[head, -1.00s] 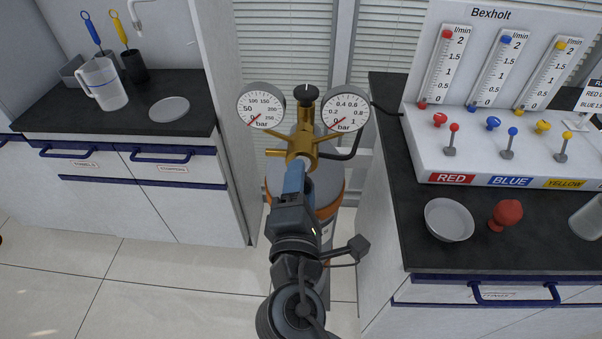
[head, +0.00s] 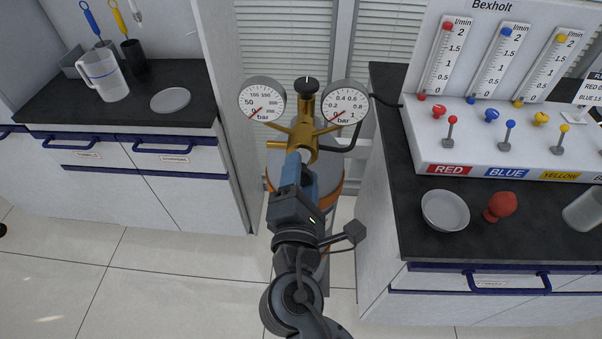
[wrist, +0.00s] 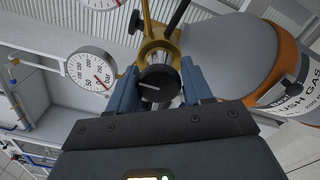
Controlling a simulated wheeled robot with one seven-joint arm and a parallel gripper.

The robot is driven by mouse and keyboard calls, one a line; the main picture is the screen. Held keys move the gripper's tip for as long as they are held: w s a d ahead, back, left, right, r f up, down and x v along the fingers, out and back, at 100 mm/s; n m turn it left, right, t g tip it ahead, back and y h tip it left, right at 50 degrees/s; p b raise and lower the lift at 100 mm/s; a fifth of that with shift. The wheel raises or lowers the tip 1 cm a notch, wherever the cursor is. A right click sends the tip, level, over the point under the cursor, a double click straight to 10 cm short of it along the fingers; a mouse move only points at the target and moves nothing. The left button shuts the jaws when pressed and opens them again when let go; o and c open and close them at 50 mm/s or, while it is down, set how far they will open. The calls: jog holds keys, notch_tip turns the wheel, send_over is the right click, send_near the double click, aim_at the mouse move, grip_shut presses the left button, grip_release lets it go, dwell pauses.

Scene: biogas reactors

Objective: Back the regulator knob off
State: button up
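The black regulator knob (wrist: 157,83) with a white mark sits between my two blue fingers in the wrist view, in front of the brass regulator body (head: 304,132). My gripper (head: 303,168) is at the front of the regulator, and in the wrist view its fingers (wrist: 158,88) flank the knob with no clear gap on either side. It looks shut on the knob. In the head view my gripper hides this knob. The left gauge (head: 262,100) and the right gauge (head: 345,103) both have needles pointing to the lower left. Another black knob (head: 306,87) stands on top.
The grey gas cylinder (head: 335,180) with an orange band stands behind my gripper, between two counters. The right counter holds a flowmeter panel (head: 430,150), a bowl (head: 445,210) and a red object (head: 500,206). The left counter holds a jug (head: 104,75) and a dish (head: 170,100).

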jog(key=shift+o, duration=1.3)
jog(key=shift+s, duration=0.1)
jog(key=s+b, duration=0.1)
jog(key=s, duration=0.6)
jog(key=shift+s+a+b, duration=0.15)
jog(key=shift+s+b, duration=0.15)
jog(key=shift+b, duration=0.05)
jog(key=s+d+f+m+g+y, duration=0.1)
jog(key=s+d+f+m+g, duration=0.1)
jog(key=s+d+f+m, duration=0.45)
jog(key=s+d+f+m+g+y, duration=0.1)
jog(key=s+d+f+m+g, duration=0.2)
jog(key=s+d, duration=0.5)
jog(key=s+d+r+m+t, duration=0.1)
jog(key=s+d+r+m, duration=0.3)
jog(key=s+m, duration=0.3)
jog(key=s+d+r+m+h, duration=0.1)
jog(key=s+d+r+m, duration=0.3)
jog(key=s+r+m, duration=0.3)
jog(key=shift+s+d+t, duration=0.25)
jog(key=shift+t, duration=0.15)
